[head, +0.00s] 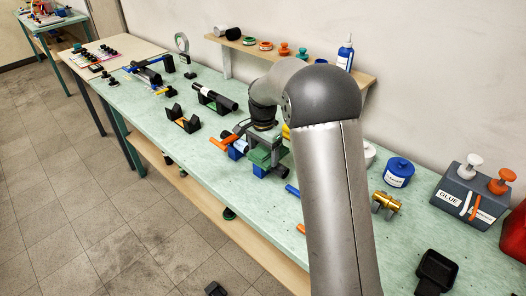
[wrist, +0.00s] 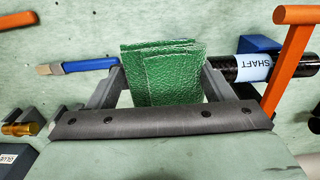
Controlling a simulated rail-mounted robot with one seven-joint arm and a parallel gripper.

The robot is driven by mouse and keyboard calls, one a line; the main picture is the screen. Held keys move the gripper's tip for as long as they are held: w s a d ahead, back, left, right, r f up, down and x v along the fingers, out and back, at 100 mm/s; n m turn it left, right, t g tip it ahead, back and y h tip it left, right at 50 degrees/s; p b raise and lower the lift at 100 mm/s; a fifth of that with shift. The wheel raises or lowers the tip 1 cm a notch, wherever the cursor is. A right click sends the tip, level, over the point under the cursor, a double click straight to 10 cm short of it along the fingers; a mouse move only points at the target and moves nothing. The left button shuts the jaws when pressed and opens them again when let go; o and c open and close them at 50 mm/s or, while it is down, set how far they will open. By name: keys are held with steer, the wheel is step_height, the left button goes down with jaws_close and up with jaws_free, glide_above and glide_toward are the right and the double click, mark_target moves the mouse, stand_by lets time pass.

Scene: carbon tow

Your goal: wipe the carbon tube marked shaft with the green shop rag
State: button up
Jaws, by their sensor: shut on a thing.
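My gripper (wrist: 163,78) is shut on the folded green shop rag (wrist: 165,70), which hangs between the two grey fingers in the wrist view. The black carbon tube marked SHAFT (wrist: 290,67), with a pale label, lies to the right of the rag. My arm hides part of the area there.
A blue-handled brush (wrist: 78,66) lies to the left. Another black tube (head: 218,100) rests in a holder farther back. A glue caddy (head: 470,192) and blue tub (head: 398,172) stand at right.

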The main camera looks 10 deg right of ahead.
steer(key=shift+f+b, duration=0.4)
steer(key=shift+f, duration=0.25)
stand_by(0.4)
steer(key=shift+s+d+f+b, duration=0.2)
steer(key=shift+s+d+b, duration=0.45)
steer(key=shift+s, duration=0.35)
steer(key=shift+w+a+r+p, duration=0.25)
steer(key=shift+w+a+p, duration=0.65)
steer(key=shift+w, duration=0.2)
steer(key=shift+s+d+r+b, duration=0.1)
steer(key=shift+s+d+b, duration=0.35)
steer(key=shift+s+d, duration=0.55)
steer(key=shift+s, duration=0.1)
steer(key=shift+w+a+f+p, duration=0.2)
steer(key=shift+w+a+p, duration=0.2)
steer(key=shift+w+a, duration=0.65)
steer(key=shift+w+d, duration=0.1)
